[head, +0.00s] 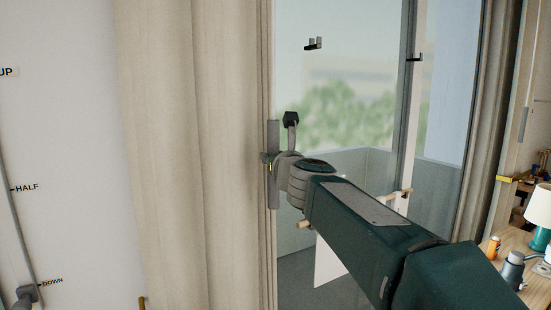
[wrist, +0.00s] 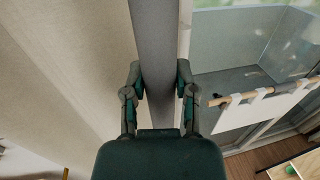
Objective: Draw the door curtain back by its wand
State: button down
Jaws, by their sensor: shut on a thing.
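The beige door curtain (head: 195,150) hangs in folds left of the glass door. Its grey wand (head: 273,135) is a flat upright bar at the curtain's right edge. My gripper (head: 268,161) is shut on the wand about midway along its visible length. In the wrist view my gripper (wrist: 158,80) has one finger on each side of the wand (wrist: 156,35), with the curtain (wrist: 75,60) to the left. The arm reaches in from the lower right in the head view. The fingers are small and partly hidden there by the wrist.
Another curtain (head: 488,110) hangs at right. A table (head: 490,262) with a lamp (head: 540,207) stands lower right. A white panel (head: 55,120) is at left.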

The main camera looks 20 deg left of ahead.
jog(key=shift+c, duration=2)
grip_release()
jog(key=shift+s+a, duration=0.2)
jog(key=shift+a, duration=0.2)
jog(key=v, duration=1.1)
jog(key=shift+s+d, duration=0.25)
jog(key=shift+s, duration=0.05)
jog(key=shift+f, duration=0.1)
